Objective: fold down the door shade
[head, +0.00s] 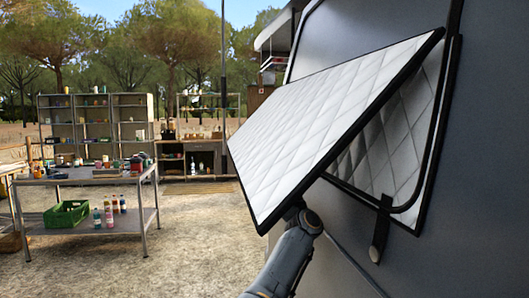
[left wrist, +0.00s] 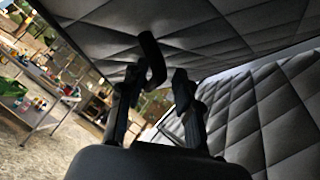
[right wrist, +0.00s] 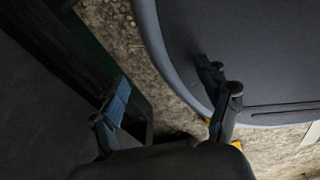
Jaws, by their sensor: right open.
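The door shade (head: 325,115) is a white quilted panel with a black edge. In the head view it slants out from the dark van door, its lower edge well away from the window. In the left wrist view its shadowed underside (left wrist: 225,35) spans the top. A black curved pull (left wrist: 152,60) hangs from it. My left gripper (left wrist: 156,88) is under the panel, fingers apart around or just below the pull; contact is unclear. The panel hides it in the head view. My right gripper (right wrist: 168,92) is open and empty, beside dark surfaces.
A second quilted surface (head: 395,145) lies in the window frame behind the shade. A black strap (head: 380,230) hangs below that frame. A metal table (head: 85,178) with a green crate (head: 66,214) stands left, shelves behind. Gravel ground is open between.

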